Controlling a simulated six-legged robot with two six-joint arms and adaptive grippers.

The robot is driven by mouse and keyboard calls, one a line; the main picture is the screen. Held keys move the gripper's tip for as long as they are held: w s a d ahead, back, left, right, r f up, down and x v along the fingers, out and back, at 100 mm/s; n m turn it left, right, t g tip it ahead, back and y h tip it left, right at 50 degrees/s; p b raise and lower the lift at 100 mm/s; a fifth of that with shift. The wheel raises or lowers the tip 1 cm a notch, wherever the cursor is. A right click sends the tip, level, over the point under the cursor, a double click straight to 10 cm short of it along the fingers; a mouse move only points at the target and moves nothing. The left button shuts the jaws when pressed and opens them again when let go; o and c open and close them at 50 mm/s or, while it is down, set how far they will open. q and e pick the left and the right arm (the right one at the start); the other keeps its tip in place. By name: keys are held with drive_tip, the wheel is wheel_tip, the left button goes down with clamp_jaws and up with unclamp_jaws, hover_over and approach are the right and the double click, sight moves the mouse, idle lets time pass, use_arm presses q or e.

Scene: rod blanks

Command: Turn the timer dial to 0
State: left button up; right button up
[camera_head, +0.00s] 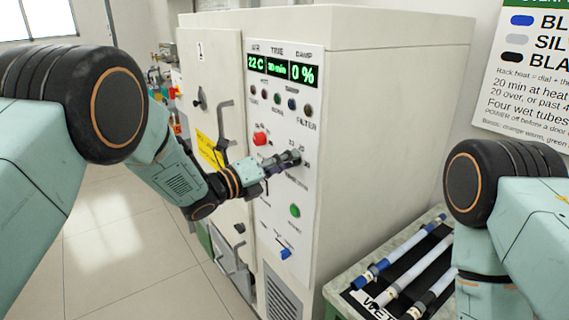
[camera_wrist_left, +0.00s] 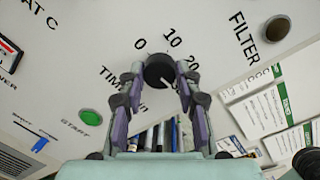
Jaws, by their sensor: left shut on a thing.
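The timer dial (camera_wrist_left: 158,69) is a black round knob on the white front panel of the oven cabinet. It also shows in the head view (camera_head: 296,157). In the wrist view the printed marks 0, 10 and 20 stand around it. A small pale mark shows on the knob's lower right side, not clearly enough to read a setting. My left gripper (camera_wrist_left: 161,73) has one finger on each side of the dial and is shut on it. In the head view my left gripper (camera_head: 276,164) reaches the panel from the left. My right arm shows at the right edge, its gripper out of view.
The display (camera_head: 282,69) reads 22 C, what looks like 30 min, and 0 %. A red knob (camera_head: 260,139) sits beside my left gripper, and a green start button (camera_head: 295,210) below. A door handle (camera_head: 225,125) stands left. Several rods (camera_head: 405,250) lie in a rack at lower right.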

use_arm(q)
drive_tip(key=n+p, duration=0.1)
drive_tip(key=n, duration=0.8)
drive_tip(key=n+g+h+p, duration=0.1)
drive_tip(key=n+p, duration=0.1)
drive_tip(key=n, duration=0.8)
drive_tip(key=n+g+p, duration=0.1)
drive_tip(key=n+p, duration=0.1)
drive_tip(key=n, duration=0.8)
drive_tip(key=shift+a+f+h, duration=0.15)
drive_tip(key=shift+f+h, duration=0.15)
drive_tip(key=shift+f, duration=0.1)
drive_tip(key=shift+f+n, duration=0.1)
drive_tip(key=shift+n, duration=1.7)
drive_tip(key=o, duration=1.1)
drive_tip(key=shift+a+r, duration=0.1)
drive_tip(key=shift+r, duration=0.15)
drive_tip(key=shift+o, duration=0.2)
